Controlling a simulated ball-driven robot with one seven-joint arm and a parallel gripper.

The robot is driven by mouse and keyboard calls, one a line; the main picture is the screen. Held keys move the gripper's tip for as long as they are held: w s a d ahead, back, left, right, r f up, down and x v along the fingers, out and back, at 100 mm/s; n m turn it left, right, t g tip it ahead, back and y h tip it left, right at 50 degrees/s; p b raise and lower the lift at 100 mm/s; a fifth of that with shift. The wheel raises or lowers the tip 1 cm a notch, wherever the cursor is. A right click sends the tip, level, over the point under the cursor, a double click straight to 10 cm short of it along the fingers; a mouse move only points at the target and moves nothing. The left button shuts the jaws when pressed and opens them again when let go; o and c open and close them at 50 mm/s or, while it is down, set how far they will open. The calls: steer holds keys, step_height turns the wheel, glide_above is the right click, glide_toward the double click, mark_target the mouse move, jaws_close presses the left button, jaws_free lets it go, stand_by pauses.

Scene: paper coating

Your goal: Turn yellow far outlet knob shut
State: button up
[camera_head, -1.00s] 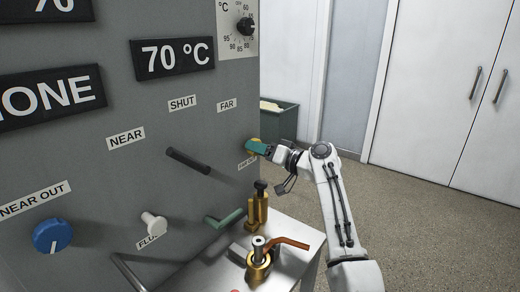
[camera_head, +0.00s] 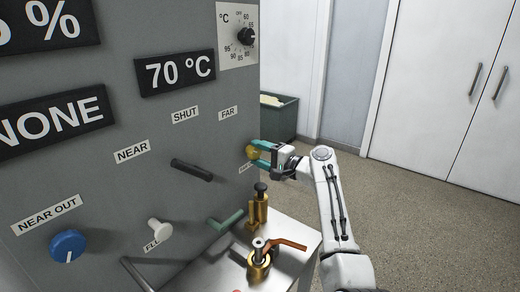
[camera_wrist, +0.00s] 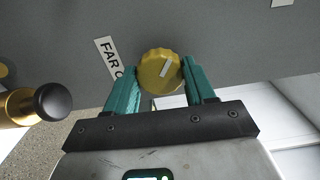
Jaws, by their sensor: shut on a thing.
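The yellow knob (camera_head: 252,153) sits on the right side of the grey panel, above a label partly hidden by my gripper. In the wrist view the yellow knob (camera_wrist: 158,70) shows a white pointer mark slanting up and to the right. My gripper (camera_head: 255,152) has its teal fingers on either side of the knob, one above and one below in the head view. The wrist view shows my gripper (camera_wrist: 160,78) closed around the knob's sides. The label (camera_wrist: 109,59) beside it reads "FAR O", the rest hidden.
A brass valve with a black top (camera_head: 260,203) stands just below my gripper. An orange-handled brass fitting (camera_head: 261,262) is on the metal ledge. A black lever (camera_head: 191,170), white knob (camera_head: 158,229) and blue knob (camera_head: 68,245) are further left.

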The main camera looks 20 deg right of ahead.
steer(key=m+p, duration=0.4)
steer(key=m, duration=0.2)
steer(key=shift+d+r+m, duration=0.1)
steer(key=shift+r+m, duration=0.05)
steer(key=shift+m, duration=0.15)
steer(key=m+p, duration=0.1)
steer(key=m, duration=0.2)
steer(key=shift+p, duration=0.35)
steer(key=shift+m+p, duration=0.3)
steer(key=shift+m, duration=0.3)
steer(key=shift+f+m, duration=0.25)
steer(key=shift+m, duration=0.05)
steer(key=o, duration=1)
steer(key=shift+o, duration=0.2)
steer(key=v, duration=1)
steer(key=shift+s+d+p, duration=0.2)
steer(key=shift+s+p, duration=0.1)
steer(key=shift+p, duration=0.15)
